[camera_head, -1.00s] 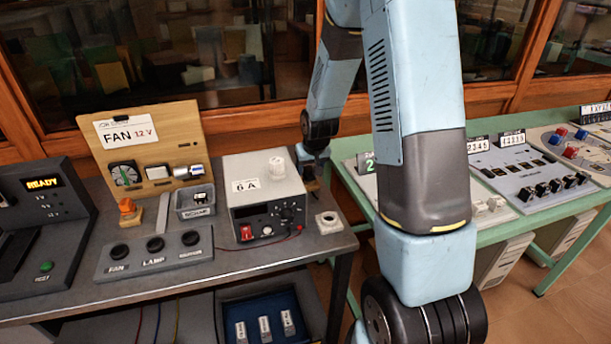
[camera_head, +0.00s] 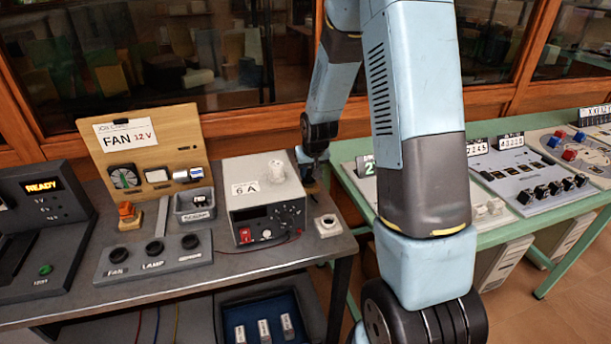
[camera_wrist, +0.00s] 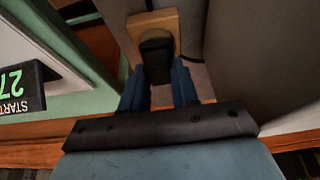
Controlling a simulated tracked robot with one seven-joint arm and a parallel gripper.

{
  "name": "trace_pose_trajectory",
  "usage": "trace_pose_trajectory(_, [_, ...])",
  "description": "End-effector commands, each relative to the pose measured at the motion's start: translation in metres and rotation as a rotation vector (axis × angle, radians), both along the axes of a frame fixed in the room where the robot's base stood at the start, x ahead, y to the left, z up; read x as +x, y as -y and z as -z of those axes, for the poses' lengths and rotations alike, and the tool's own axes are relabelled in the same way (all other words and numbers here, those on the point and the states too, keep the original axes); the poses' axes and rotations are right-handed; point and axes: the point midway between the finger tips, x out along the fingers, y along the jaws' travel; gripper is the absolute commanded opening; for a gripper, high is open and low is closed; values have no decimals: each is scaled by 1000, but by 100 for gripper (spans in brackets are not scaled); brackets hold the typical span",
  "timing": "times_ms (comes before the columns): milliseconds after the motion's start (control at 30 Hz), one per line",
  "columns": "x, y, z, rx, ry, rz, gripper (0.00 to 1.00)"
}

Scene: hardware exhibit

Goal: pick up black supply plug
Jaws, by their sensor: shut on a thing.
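The black supply plug (camera_wrist: 157,58) shows in the wrist view between the two blue fingers of my gripper (camera_wrist: 158,76). The gripper is shut on it. Behind the plug is a small wooden block (camera_wrist: 146,22). I cannot tell whether the plug still touches this block. In the head view my gripper (camera_head: 311,166) points down just behind the right side of the grey power supply box (camera_head: 264,197), at the back right of the grey bench.
A green table (camera_head: 350,183) with control panels stands close on the right. A glazed wooden cabinet runs behind.

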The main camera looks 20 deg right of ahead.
Motion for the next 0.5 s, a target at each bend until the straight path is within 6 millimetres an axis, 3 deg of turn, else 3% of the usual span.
trace_pose_trajectory(167, [-1, 0, -6, 0, -4, 0, 0])
trace_pose_trajectory(333, [-1, 0, -31, 0, 0, 0, 0])
trace_pose_trajectory(500, [-22, -1, -55, 0, 0, -1, 0])
